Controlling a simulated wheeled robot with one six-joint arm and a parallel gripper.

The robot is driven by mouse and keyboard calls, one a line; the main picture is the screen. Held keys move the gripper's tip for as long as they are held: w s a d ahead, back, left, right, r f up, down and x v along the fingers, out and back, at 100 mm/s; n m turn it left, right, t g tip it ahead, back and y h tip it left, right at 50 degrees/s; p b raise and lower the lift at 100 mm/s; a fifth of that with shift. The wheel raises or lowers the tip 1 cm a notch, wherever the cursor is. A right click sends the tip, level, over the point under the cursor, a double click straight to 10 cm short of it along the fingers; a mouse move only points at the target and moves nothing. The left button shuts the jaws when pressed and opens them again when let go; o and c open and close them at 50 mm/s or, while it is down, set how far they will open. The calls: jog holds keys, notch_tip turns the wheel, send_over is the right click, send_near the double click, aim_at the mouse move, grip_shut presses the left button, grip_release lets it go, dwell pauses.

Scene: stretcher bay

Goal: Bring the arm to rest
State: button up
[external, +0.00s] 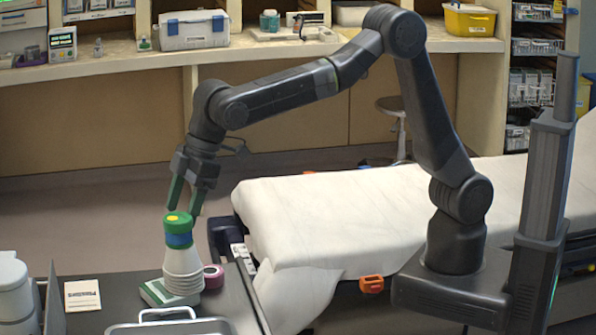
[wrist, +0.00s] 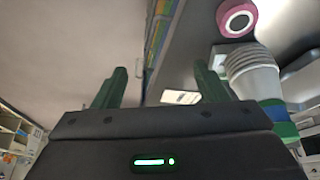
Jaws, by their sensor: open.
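My gripper (external: 186,211) hangs from the raised, bent arm at the left, with its green fingers pointing down. In the wrist view the fingers (wrist: 161,72) stand apart with nothing between them. In the external view the fingertips show just over the green top of a white ribbed container (external: 183,270) with a blue band. In the wrist view this container (wrist: 250,72) lies to the right of the fingers, outside them. Whether a finger touches it I cannot tell.
A dark table holds a pink roll (external: 213,277), a green and white box (external: 160,293), a card (external: 82,296) and a metal tray (external: 170,327). A stretcher with a white sheet (external: 330,215) lies below the arm. A shelf counter (external: 260,50) with boxes runs behind.

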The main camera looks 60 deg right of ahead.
jog(key=w+d+f+m+t+h+b, duration=0.1)
jog(key=w+d+f+m+b, duration=0.2)
jog(key=w+d, duration=1.05)
jog(key=w+d+f+m+b, duration=0.15)
jog(key=w+d+f, duration=0.45)
jog(key=w+d, duration=0.7)
jog(key=w+d+f+m+b, duration=0.1)
jog(key=w+d+f, duration=0.1)
jog(key=d, duration=0.9)
jog(key=w+d+f+m+h+b, duration=0.1)
jog(key=w+d+f+m, duration=0.1)
jog(key=d, duration=0.9)
jog(key=w+d+f+m+t+b, duration=0.1)
jog(key=w+d+f, duration=0.3)
jog(key=d, duration=0.7)
jog(key=shift+w+d+m+h, duration=0.4)
jog(key=shift+w+m, duration=0.15)
